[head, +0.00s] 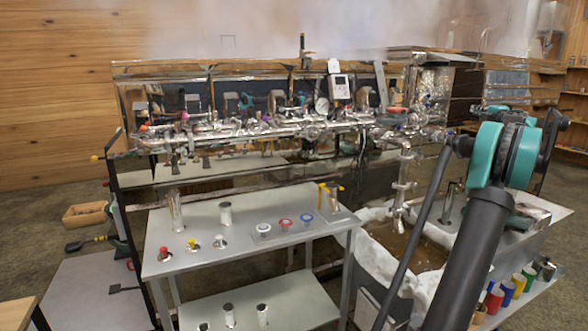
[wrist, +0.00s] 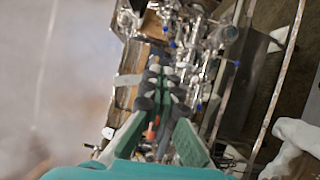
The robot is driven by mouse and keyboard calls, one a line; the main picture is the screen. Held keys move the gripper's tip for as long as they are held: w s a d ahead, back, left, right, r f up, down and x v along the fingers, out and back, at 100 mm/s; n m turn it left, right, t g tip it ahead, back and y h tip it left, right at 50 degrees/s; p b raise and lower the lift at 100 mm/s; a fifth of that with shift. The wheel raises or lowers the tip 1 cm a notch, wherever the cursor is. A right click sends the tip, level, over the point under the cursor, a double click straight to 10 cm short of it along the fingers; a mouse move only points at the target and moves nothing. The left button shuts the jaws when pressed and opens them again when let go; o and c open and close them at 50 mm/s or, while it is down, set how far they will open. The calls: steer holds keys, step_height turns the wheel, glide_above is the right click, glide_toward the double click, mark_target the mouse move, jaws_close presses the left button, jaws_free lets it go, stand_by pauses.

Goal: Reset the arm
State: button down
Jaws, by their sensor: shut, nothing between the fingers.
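My arm (head: 487,235) rises along the right side of the head view, with a dark grey link and teal joints. It stands in front of the right end of the evaporator. In the wrist view my gripper (wrist: 163,88) points along the pipes, with its green and dark fingers together and nothing held. The picture is tilted there and pale steam fills the left side. My gripper cannot be made out clearly in the head view. The evaporator (head: 250,130), with metal pipes and valves, runs across the back; pipes also show beyond my fingers in the wrist view (wrist: 205,45).
A grey two-level table (head: 190,262) stands at front centre with several small metal parts and coloured rings. A white-lined tub of brown liquid (head: 405,245) lies right of it, partly behind my arm. Coloured cups (head: 508,290) stand at lower right. A wooden box (head: 85,214) is at left.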

steer(key=s+a+f+m+h, duration=0.1)
steer(key=s+a+m+h, duration=0.1)
steer(key=a+m+h, duration=0.6)
steer(key=s+a+f+m+g, duration=0.4)
steer(key=s+a+f+m, duration=0.35)
steer(key=a, duration=0.55)
steer(key=s+a+f+m+g+y, duration=0.1)
steer(key=s+a+f+g+y, duration=0.2)
steer(key=s+a+f, duration=0.8)
steer(key=s+a+f+g+y, duration=0.2)
steer(key=s+a+f+g, duration=0.2)
steer(key=s+a+f, duration=0.6)
steer(key=s+a+f+m+g+y, duration=0.1)
steer(key=s+a+f+g+y, duration=0.2)
steer(key=s+a+f, duration=0.8)
steer(key=s+f, duration=0.5)
steer(key=s, duration=0.4)
steer(key=shift+s+a+f+m+g+y, duration=0.3)
steer(key=shift+s+a+f+m, duration=0.05)
steer(key=shift+s+f, duration=0.05)
